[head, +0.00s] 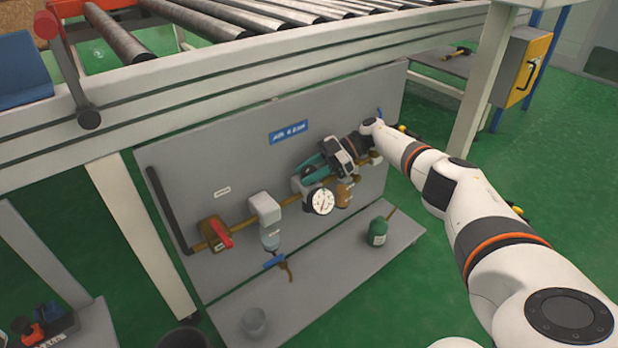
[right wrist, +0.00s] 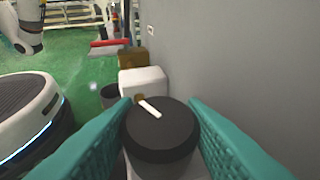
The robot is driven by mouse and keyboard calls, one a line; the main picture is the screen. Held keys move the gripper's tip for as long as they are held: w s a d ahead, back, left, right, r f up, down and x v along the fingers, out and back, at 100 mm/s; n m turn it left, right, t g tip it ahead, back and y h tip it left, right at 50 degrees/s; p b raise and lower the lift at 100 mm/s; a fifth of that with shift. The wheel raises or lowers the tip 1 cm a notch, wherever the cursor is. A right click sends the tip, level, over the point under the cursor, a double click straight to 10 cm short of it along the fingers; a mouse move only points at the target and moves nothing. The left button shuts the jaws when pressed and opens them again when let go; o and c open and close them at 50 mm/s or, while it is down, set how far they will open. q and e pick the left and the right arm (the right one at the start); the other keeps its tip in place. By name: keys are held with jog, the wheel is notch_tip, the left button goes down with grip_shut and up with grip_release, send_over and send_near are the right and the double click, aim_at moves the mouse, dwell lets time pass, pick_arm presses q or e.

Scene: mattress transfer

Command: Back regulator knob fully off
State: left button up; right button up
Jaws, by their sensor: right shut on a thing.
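The regulator knob (right wrist: 160,128) is a dark round cap with a white mark on top. It sits between the two teal fingers of my right gripper (right wrist: 183,125), which are shut on its sides in the right wrist view. In the head view my right gripper (head: 316,168) reaches the regulator from the right, and the knob is hidden there by the fingers. A round white pressure gauge (head: 321,201) is just below the gripper. My left gripper is not in view.
The grey panel (head: 172,180) carries a brass pipe, a red-handled valve (head: 222,233) and a white filter unit (head: 264,208). A green canister (head: 377,231) and a grey cup (head: 254,321) stand on the lower shelf. A roller conveyor (head: 215,62) runs above.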

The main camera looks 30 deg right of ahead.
dwell(0.4)
jog(key=o, duration=1)
